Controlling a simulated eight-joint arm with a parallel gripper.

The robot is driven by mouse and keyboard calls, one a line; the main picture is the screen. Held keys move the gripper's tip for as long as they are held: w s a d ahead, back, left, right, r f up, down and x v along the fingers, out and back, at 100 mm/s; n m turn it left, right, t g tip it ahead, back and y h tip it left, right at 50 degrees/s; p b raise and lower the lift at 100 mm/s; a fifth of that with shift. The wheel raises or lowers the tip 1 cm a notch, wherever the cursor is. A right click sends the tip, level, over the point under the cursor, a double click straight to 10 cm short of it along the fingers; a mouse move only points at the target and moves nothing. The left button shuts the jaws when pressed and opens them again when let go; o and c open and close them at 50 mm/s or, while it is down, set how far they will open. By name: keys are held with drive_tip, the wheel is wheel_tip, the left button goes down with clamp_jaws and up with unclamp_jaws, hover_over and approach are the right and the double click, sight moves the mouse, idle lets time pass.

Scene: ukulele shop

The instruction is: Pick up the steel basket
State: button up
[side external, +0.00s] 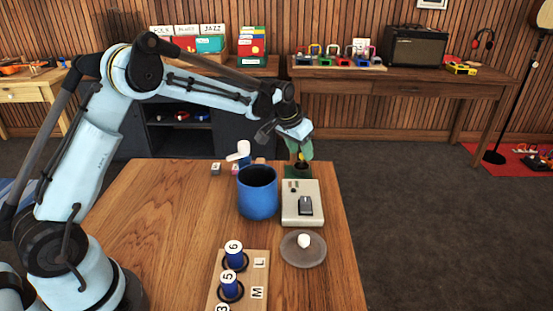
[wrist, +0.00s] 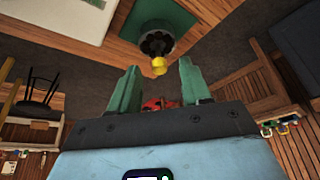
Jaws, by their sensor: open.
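Nothing in view is plainly a steel basket. A small dark round holder with a ridged rim (wrist: 157,42) stands on a green mat (wrist: 172,12) near the table's far edge, with a yellow knob-like piece (wrist: 159,66) at it. In the side view the dark holder (side external: 302,169) is small and partly covered by my fingers. My gripper (side external: 300,155) is open and empty, with its green fingers just over this holder. In the wrist view my gripper (wrist: 157,72) has a finger on each side of the yellow piece, with gaps showing.
A blue pot (side external: 258,195) and a grey box with a dark switch (side external: 300,208) stand close by. A grey disc (side external: 290,255) bears a white lump. A wooden board (side external: 258,290) with numbered blue spools lies at the front. The table's left part is clear.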

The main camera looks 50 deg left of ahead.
sight(302, 163)
drive_tip(key=shift+x, duration=1.4)
clamp_jaws()
